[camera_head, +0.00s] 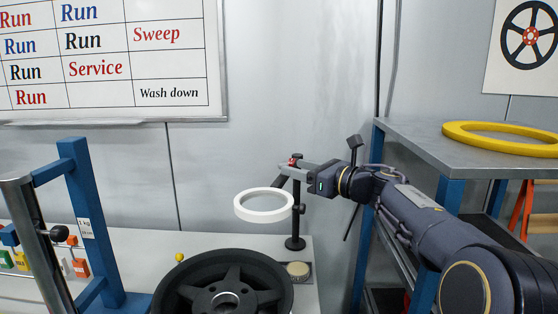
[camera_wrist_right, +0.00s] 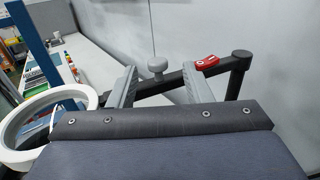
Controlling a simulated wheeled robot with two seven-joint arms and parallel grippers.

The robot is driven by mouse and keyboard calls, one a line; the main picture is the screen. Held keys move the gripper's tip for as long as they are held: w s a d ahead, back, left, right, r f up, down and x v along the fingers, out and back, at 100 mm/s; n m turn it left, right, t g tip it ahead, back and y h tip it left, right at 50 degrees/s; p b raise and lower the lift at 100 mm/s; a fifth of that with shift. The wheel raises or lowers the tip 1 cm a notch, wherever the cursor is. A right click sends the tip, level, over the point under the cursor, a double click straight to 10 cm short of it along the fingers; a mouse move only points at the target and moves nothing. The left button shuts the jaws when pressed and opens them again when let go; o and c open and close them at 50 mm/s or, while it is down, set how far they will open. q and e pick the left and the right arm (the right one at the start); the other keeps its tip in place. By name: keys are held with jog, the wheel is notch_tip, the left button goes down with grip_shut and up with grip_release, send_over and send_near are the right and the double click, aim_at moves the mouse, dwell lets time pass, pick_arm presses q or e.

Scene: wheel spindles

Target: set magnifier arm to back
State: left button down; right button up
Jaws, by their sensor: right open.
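The magnifier is a white ring (camera_head: 264,206) on a black arm (camera_wrist_right: 150,96), carried by a black upright post (camera_head: 295,215) on the bench. The ring hangs left of the post, above and behind the black wheel (camera_head: 222,286). It also shows at the left of the wrist view (camera_wrist_right: 45,122). A grey knob (camera_wrist_right: 157,66) and a red tab (camera_wrist_right: 207,62) show along the arm. My right gripper (camera_head: 298,172) is open at the arm near the post top. In the wrist view its fingers stand either side of the knob; contact cannot be told. My left gripper is out of view.
A blue frame (camera_head: 88,215) stands at the left of the bench. A steel shelf table (camera_head: 420,132) with a yellow ring (camera_head: 500,142) stands at right. The wall (camera_head: 270,80) is close behind.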

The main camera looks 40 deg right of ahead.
jog(key=p+x, duration=0.1)
jog(key=x, duration=0.5)
jog(key=shift+w+a, duration=0.2)
jog(key=shift+w, duration=0.1)
jog(key=shift+r, duration=0.1)
grip_shut()
